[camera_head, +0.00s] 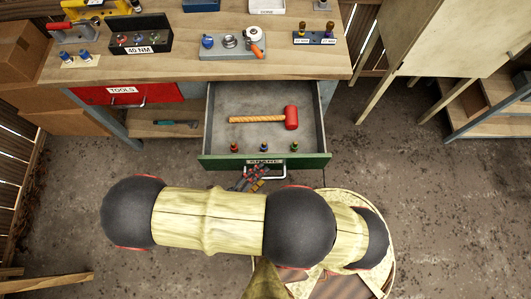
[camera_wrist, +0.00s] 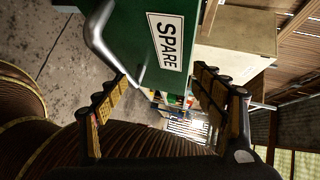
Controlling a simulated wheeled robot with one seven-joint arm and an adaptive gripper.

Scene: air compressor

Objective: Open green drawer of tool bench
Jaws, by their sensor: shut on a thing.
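The green drawer (camera_head: 220,161) of the tool bench (camera_head: 180,62) is pulled well out toward me in the head view. Its front bears a "SPARE" label and a metal handle (camera_head: 278,175). My gripper (camera_head: 258,174) is at the left part of this handle, shut on it. The exact contact on the handle is partly hidden.
Inside the drawer lies a red mallet (camera_head: 291,118) with several small coloured items. A red "TOOLS" drawer (camera_head: 105,93) is at the left, closed. The bench top holds a torque box (camera_head: 143,38) and a grey tool tray (camera_head: 235,52). Bare floor lies right of the drawer.

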